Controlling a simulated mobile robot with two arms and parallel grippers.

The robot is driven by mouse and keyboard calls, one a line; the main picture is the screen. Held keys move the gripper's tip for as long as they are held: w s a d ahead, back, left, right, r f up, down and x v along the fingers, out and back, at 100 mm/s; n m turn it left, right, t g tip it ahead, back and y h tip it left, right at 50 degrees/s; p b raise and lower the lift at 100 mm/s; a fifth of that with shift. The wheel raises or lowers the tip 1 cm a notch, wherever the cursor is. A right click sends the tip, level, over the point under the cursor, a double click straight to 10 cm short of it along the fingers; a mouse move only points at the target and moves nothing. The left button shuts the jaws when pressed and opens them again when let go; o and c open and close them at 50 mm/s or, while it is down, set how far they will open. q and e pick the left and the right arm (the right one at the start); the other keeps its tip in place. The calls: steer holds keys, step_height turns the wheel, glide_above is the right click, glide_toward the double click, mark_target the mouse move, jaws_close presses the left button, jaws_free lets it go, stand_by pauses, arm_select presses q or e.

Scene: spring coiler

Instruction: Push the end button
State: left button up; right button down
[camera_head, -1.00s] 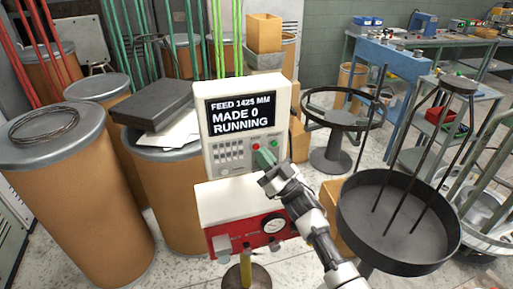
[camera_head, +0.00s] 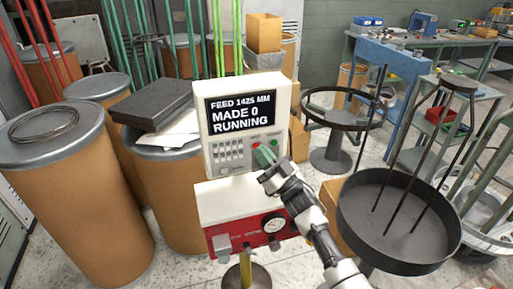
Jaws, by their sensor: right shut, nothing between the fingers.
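The coiler's control box (camera_head: 240,93) stands upright in the middle, pale with a black screen (camera_head: 241,113) reading "FEED 1425 MM, MADE 0, RUNNING". My right gripper (camera_head: 264,156) is shut and empty. My left gripper is not in view.
Below the box is a red and white unit (camera_head: 215,203) with a gauge (camera_head: 274,225). A dark round tray with upright rods (camera_head: 350,215) stands to the right of my arm. Large brown drums (camera_head: 80,210) crowd the left. A ring stand (camera_head: 331,155) is behind right.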

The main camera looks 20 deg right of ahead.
steer(key=shift+w+b, duration=0.3)
steer(key=shift+w, duration=0.2)
stand_by(0.6)
steer(key=shift+s, duration=0.15)
steer(key=shift+s+p, duration=0.6)
steer(key=shift+s, duration=0.05)
steer(key=shift+s+d+p, duration=0.1)
steer(key=shift+s+p, duration=1.45)
steer(key=shift+s, duration=0.95)
